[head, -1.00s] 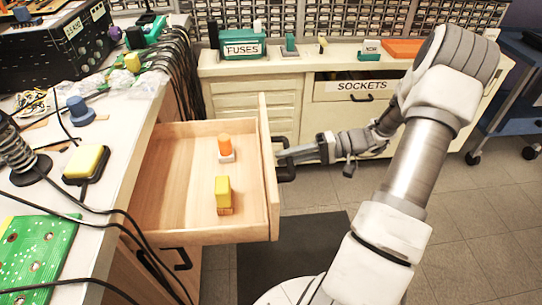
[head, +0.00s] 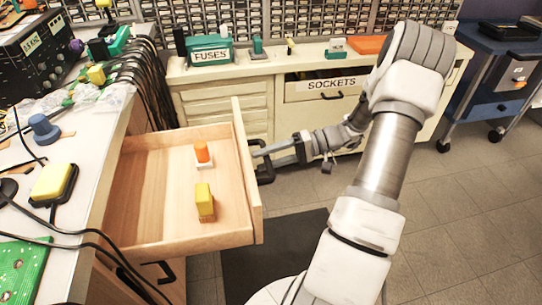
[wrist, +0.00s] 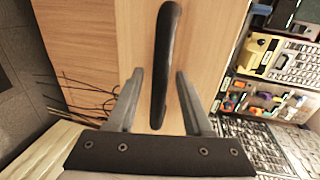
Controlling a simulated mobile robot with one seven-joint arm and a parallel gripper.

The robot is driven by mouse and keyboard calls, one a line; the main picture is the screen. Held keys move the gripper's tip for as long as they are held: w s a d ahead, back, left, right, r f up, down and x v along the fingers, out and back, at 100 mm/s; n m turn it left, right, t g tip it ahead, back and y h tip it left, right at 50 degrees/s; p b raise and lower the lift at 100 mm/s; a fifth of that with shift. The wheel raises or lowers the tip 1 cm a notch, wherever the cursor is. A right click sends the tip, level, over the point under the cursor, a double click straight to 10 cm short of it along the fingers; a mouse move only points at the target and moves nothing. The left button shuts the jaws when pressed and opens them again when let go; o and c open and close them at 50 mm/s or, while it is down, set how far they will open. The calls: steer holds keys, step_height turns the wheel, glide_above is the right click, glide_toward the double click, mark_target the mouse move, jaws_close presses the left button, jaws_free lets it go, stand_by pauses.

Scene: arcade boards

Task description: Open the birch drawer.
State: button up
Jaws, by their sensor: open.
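The birch drawer (head: 150,200) stands pulled out from the bench at the left in the head view, with its inside showing. A yellow block (head: 204,199) and an orange peg on a white base (head: 202,153) are in it. Its black handle (head: 264,173) is on the outer face of the front panel; it also shows in the wrist view (wrist: 164,65). My gripper (wrist: 155,85) is open, its two fingers on either side of the handle, with gaps visible on both sides in the wrist view. In the head view my gripper is at the drawer's front panel.
Another black handle (head: 160,270) is on the bench front below the drawer. A cabinet with a sockets label (head: 332,83) stands behind my arm. A blue cart (head: 500,75) is at the far right.

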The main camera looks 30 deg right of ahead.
steer(key=p+v, duration=0.3)
steer(key=v, duration=1.4)
steer(key=shift+d, duration=0.2)
